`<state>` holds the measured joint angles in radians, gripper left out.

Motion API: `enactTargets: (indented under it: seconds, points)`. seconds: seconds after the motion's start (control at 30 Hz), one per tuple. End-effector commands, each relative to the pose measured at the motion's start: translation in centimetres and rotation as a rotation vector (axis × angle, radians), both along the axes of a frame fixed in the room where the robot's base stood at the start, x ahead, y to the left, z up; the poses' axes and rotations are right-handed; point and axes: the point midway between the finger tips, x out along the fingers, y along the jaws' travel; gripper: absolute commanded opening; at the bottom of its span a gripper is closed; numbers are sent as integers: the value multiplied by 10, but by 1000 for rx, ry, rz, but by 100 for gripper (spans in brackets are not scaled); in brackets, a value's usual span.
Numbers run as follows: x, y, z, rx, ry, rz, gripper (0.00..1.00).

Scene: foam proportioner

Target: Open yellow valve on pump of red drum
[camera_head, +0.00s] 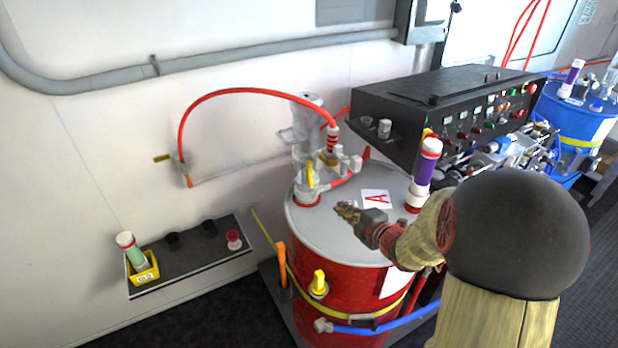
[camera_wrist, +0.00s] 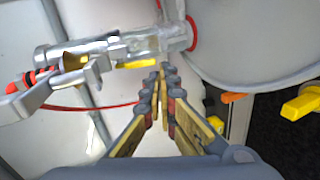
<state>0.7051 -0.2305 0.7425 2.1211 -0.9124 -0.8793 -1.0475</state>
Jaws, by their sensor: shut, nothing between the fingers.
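The red drum (camera_head: 335,285) has a grey lid, and a clear and grey pump (camera_head: 303,150) stands upright on it. The yellow valve (camera_head: 310,176) is a narrow lever on the pump's front, pointing up and down. In the wrist view the pump (camera_wrist: 115,48) lies across the upper left, and a yellow part (camera_wrist: 136,63), apparently the valve's lever, shows along its lower edge. My gripper (camera_head: 347,210) is shut and empty above the lid, to the right of and a little below the lever. In the wrist view my fingertips (camera_wrist: 165,72) are close to the lever, apparently apart from it.
A red hose (camera_head: 235,92) arches from the pump to the wall. A purple-and-white tube (camera_head: 426,165) stands on the lid's right side, near a black control panel (camera_head: 455,100). Another yellow valve (camera_head: 319,283) sits low on the drum's side. A small shelf (camera_head: 190,252) is at left.

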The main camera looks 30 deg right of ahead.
Motion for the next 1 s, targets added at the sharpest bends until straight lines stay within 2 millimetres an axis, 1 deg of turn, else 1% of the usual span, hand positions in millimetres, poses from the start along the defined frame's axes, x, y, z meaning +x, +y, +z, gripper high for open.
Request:
enactTargets:
  seconds: [0.03,0.1,0.27,0.37,0.8,1.0]
  points:
    - [2,6,8,-31,-32,34,0]
    - [5,11,17,-70,-70,62,0]
    - [12,11,16,-101,-74,74,0]
    - [24,12,13,-99,-74,74,0]
    - [104,15,-10,-97,-72,72,0]
    - [130,15,-16,-98,-72,70,0]
